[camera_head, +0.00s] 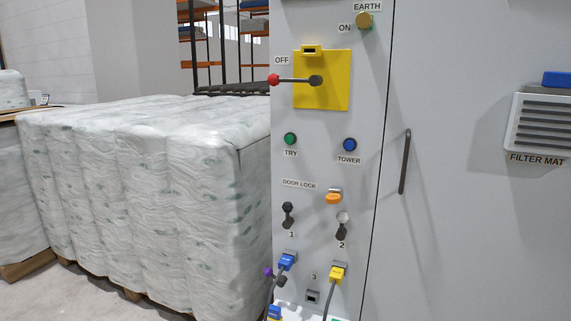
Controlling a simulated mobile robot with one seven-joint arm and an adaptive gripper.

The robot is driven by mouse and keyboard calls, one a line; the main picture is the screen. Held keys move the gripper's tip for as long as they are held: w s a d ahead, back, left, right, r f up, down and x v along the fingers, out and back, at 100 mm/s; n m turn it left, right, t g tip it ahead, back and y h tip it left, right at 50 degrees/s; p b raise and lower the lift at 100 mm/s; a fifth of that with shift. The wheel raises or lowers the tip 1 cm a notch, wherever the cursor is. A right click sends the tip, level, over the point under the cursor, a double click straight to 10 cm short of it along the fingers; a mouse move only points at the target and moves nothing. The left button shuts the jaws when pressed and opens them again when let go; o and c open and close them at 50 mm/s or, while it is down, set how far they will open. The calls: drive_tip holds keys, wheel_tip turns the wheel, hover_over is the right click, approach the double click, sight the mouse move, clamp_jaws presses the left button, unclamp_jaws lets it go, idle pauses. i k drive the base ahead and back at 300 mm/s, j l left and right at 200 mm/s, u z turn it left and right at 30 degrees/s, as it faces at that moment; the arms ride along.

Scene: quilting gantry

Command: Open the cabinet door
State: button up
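The cabinet door (460,230) is a large grey panel on the right side of the head view. Its left edge runs along a thin dark seam beside a control panel (300,130), and it looks closed. A dark vertical bar handle (405,162) stands on the door near that seam. The control panel has a yellow plate (335,92) with a red-tipped lever (288,80) lying level toward the OFF label. An orange part (334,196) sits by the DOOR LOCK label (299,184). My gripper is not in view.
Below the lock label are dark toggles (288,214), a blue plug (287,262) and a yellow plug (337,273) with hanging cables. A filter vent (540,133) projects from the door at right. Wrapped pallet goods (150,190) fill the left. Some floor (60,297) is clear at lower left.

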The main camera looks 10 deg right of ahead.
sight(472, 222)
drive_tip(key=z, duration=1.4)
drive_tip(key=j+z, duration=0.25)
drive_tip(key=j, duration=0.25)
